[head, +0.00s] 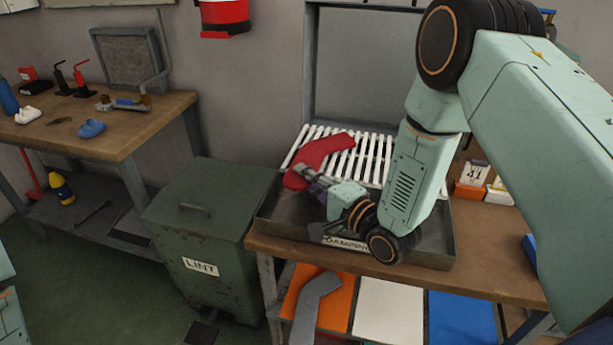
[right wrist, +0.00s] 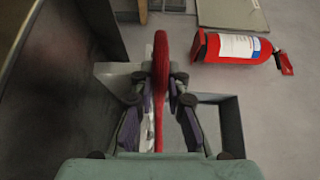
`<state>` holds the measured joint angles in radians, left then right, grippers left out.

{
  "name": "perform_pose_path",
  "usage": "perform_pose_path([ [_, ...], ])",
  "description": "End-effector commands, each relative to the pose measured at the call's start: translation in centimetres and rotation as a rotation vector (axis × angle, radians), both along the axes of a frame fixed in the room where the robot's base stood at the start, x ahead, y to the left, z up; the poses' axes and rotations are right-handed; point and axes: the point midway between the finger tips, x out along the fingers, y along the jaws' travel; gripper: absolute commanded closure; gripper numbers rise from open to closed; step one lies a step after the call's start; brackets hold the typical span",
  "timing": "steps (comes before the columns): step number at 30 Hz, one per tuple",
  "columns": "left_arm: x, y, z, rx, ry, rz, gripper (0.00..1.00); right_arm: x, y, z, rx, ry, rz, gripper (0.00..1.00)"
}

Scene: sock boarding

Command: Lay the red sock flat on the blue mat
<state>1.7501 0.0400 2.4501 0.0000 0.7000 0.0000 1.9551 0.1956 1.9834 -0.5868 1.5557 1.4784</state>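The red sock (head: 325,148) shows at the white slatted rack in the head view, one end at my right gripper (head: 309,178). I cannot tell whether it rests on the slats or is just above them. In the right wrist view the sock (right wrist: 160,62) stands edge-on between the fingers of the right gripper (right wrist: 160,88), which look closed against both its sides. A flat blue mat (head: 462,318) lies below the bench top at the lower right, with nothing seen on its visible part. My left gripper is out of view.
The slatted rack (head: 372,160) stands at the back of a dark metal tray on the wooden bench (head: 480,268). An orange mat (head: 339,290) with a grey sock (head: 312,305) and a white mat (head: 388,308) lie left of the blue one. A green lint bin (head: 208,235) stands left.

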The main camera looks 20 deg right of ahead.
Motion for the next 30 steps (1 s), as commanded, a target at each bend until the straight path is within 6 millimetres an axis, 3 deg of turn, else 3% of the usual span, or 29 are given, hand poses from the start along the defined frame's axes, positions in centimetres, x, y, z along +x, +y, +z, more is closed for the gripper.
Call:
perform_pose_path([
  [8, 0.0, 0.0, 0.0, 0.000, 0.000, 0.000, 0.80, 0.0, 0.0, 0.0, 0.000, 0.000, 0.000, 0.64],
  [17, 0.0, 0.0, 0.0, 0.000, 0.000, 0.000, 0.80, 0.0, 0.0, 0.1, 0.000, 0.000, 0.000, 0.64],
  [30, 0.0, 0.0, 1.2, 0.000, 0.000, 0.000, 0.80, -5.8, -2.4, 0.8, 0.003, 0.003, -0.004, 0.64],
])
